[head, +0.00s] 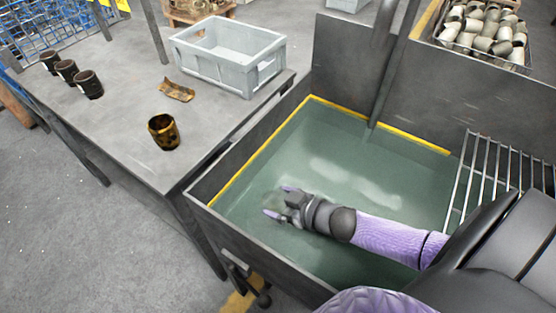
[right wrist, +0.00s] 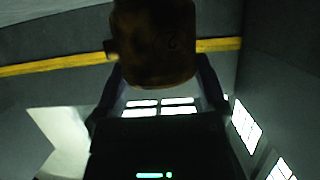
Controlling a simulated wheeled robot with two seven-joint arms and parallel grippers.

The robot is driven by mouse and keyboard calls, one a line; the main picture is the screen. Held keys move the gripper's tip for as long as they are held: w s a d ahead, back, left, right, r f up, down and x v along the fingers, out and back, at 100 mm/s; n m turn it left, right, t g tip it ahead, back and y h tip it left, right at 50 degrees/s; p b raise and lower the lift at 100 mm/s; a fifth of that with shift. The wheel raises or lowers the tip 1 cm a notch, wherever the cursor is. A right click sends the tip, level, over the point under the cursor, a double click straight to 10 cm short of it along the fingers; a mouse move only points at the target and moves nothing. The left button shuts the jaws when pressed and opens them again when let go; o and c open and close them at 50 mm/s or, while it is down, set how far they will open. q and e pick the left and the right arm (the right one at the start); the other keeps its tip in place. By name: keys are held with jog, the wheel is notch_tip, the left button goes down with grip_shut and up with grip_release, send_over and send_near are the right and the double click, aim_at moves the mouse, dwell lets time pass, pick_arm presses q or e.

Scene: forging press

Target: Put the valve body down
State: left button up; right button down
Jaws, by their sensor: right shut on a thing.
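My right gripper (head: 280,201) reaches in from the right over the green liquid of the tank (head: 245,180), its purple fingertips pointing left. In the right wrist view a dark brown, rusty valve body (right wrist: 154,42) with a small side stub sits between its two fingers, which are shut on it. In the head view I cannot make out this held valve body at the fingertips. Another brown and yellow hollow part (head: 163,131) stands on the grey table (head: 120,105), apart from the gripper. My left gripper is not in view.
A grey crate (head: 228,58) and a curved brown scrap (head: 177,91) are on the table. Three dark cylinders (head: 67,70) stand at its left end. A wire rack (head: 490,185) lies at the tank's right. A bin of pale fittings (head: 485,28) is behind. The table's front middle is clear.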

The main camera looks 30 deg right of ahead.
jog(key=shift+f, duration=0.1)
grip_release()
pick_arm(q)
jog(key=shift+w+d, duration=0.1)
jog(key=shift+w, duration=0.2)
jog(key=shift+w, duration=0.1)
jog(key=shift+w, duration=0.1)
pick_arm(e)
jog(key=shift+s+r, duration=0.1)
jog(key=shift+r, duration=0.25)
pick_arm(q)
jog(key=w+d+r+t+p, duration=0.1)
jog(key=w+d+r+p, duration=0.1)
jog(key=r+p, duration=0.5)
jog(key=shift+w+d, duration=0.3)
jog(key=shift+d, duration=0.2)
pick_arm(e)
jog(key=v, duration=1.1)
jog(key=shift+s+d, duration=0.2)
jog(key=shift+s, duration=0.15)
